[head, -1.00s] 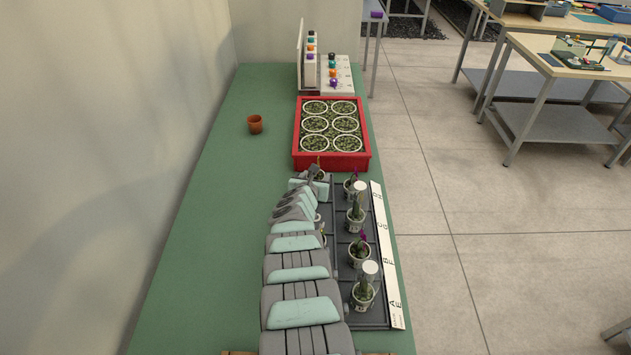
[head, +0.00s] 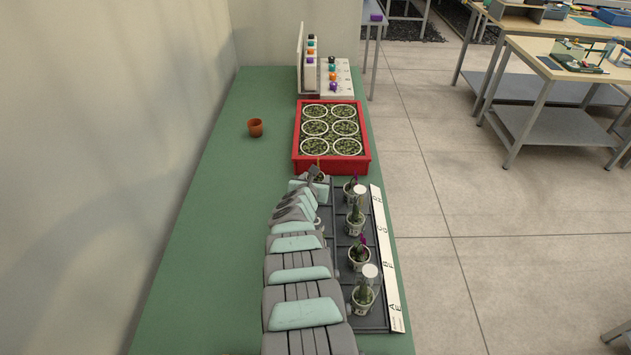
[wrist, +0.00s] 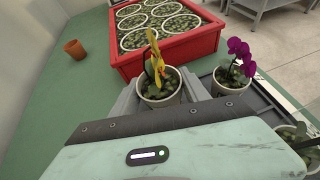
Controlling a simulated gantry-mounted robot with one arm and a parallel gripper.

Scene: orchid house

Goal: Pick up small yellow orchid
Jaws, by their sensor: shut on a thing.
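The small yellow orchid (wrist: 155,62) stands upright in a whitish pot (wrist: 159,92) in the wrist view. My gripper (wrist: 160,95) is shut on this pot, with one finger on each side of it. In the head view the pot (head: 321,178) shows small at the end of my arm, at the far left corner of the dark tray (head: 341,190). My arm hides part of it. I cannot tell whether the pot is clear of the tray.
A purple orchid (wrist: 236,58) stands close on the right. A red crate (head: 331,168) with white rings lies just beyond. Several potted plants fill the tray's right side.

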